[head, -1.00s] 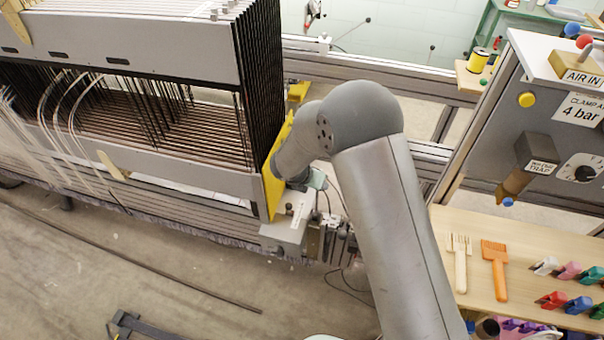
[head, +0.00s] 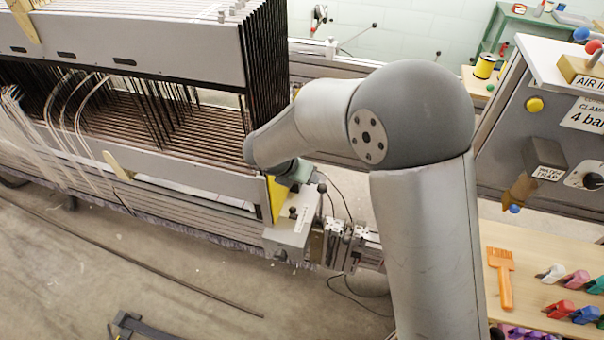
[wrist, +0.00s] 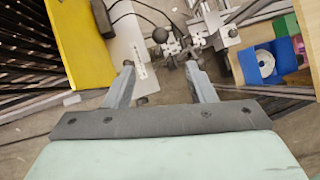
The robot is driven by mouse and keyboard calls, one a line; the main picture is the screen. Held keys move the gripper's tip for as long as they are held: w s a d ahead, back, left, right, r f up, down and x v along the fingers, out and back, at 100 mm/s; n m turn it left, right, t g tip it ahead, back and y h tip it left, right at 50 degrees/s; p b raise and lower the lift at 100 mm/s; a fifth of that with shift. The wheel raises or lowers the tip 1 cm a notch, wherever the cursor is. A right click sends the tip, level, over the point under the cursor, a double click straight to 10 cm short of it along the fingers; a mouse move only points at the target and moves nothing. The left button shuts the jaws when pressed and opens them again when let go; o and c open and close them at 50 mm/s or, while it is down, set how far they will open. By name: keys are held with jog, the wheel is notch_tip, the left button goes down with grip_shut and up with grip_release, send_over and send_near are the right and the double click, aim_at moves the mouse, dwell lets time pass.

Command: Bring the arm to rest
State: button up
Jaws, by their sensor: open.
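My gripper (wrist: 158,80) shows in the wrist view with its two grey fingers spread apart and nothing between them. It is above the grey box and metal fittings at the end of the loom. In the head view my arm reaches from the lower right to the loom's right end, and its pale green gripper body shows there, while its fingertips cannot be made out. The loom's harness frames (head: 262,60) stand at the left, with a yellow end plate (head: 278,196) at their right end. The yellow plate also shows in the wrist view (wrist: 80,45), left of the fingers.
A grey box (head: 290,232) and metal clamps (head: 345,243) sit beside the loom's end, with loose cables. A grey control panel (head: 535,130) stands at the right. A wooden bench (head: 520,275) there holds an orange brush (head: 501,278) and several coloured clips.

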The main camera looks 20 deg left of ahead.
jog(key=s+d+r+m+g+h, duration=0.15)
jog(key=d+r+m, duration=0.25)
jog(key=d+m, duration=0.45)
jog(key=s+d+r+m+g, duration=0.25)
jog(key=d+m, duration=0.25)
jog(key=d, duration=0.6)
jog(key=s+d+r+m+g+y, duration=0.1)
jog(key=s+d+m+y, duration=0.1)
jog(key=s+d+m, duration=0.4)
jog(key=s+d+r+m+y, duration=0.2)
jog(key=s+d+m, duration=0.4)
jog(key=s+m, duration=0.5)
jog(key=m, duration=0.3)
jog(key=shift+s+d+g, duration=0.15)
jog(key=shift+s+g, duration=0.15)
jog(key=shift+g, duration=0.1)
jog(key=shift+r, duration=0.1)
